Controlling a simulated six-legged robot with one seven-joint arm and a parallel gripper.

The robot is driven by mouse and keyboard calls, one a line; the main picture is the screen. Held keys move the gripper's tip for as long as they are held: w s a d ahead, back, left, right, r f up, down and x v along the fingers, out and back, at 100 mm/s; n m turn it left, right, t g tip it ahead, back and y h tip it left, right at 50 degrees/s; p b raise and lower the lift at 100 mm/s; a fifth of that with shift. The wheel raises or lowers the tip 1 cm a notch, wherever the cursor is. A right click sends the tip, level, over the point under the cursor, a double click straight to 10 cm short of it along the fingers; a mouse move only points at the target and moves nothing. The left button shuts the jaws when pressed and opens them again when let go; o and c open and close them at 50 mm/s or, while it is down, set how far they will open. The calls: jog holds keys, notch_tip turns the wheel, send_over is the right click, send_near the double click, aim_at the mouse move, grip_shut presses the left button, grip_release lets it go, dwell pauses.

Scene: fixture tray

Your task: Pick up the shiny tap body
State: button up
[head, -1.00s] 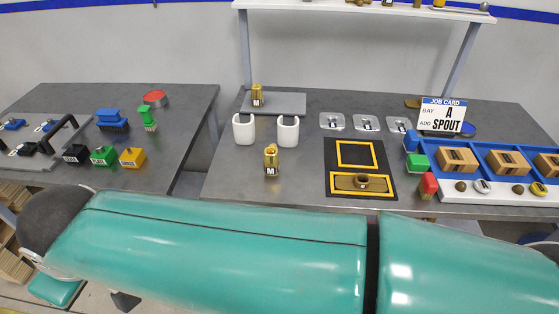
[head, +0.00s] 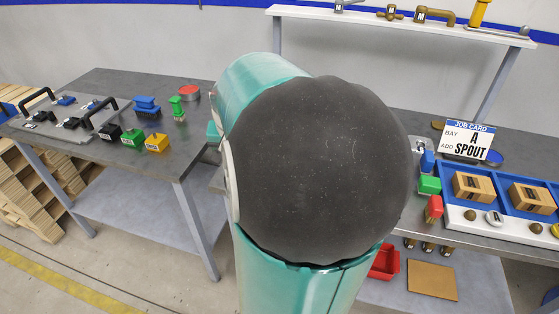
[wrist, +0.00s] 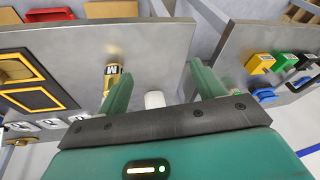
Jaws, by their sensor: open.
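A shiny brass tap body (wrist: 112,72) with an "M" label stands on the grey bench in the wrist view. It is partly behind the left finger of my gripper (wrist: 161,70). My gripper is open, with its two green fingers apart and nothing held between them. The tap body lies just outside the gap, on the left finger's side; I cannot tell the distance. A white cup (wrist: 154,99) shows between the fingers. In the head view, my arm hides the middle of the bench, the tap body and my gripper.
The yellow-framed black mat (wrist: 38,85) lies left in the wrist view, with white clips (wrist: 50,124) nearby. Coloured blocks (head: 156,143) stand on the left table. The blue tray (head: 503,214) holds boxes at right beside the job card (head: 468,141). Tap parts (head: 435,14) lie on the shelf.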

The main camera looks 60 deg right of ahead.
jog(key=s+d+m+g+h, duration=0.2)
jog(key=s+d+m, duration=0.1)
jog(key=s+d, duration=0.5)
jog(key=x, duration=0.2)
jog(key=d+x, duration=0.1)
jog(key=x, duration=0.2)
jog(key=w+x, duration=0.1)
jog(key=x, duration=0.2)
jog(key=shift+w+d+r, duration=0.1)
jog(key=shift+d+r, duration=0.05)
jog(key=shift+d, duration=0.25)
jog(key=shift+d+f, duration=0.15)
jog(key=shift+f, duration=0.25)
jog(key=x, duration=0.4)
jog(key=shift+f, duration=0.45)
jog(key=c, duration=1.3)
jog(key=shift+d, duration=0.1)
grip_shut()
jog(key=shift+r, duration=0.1)
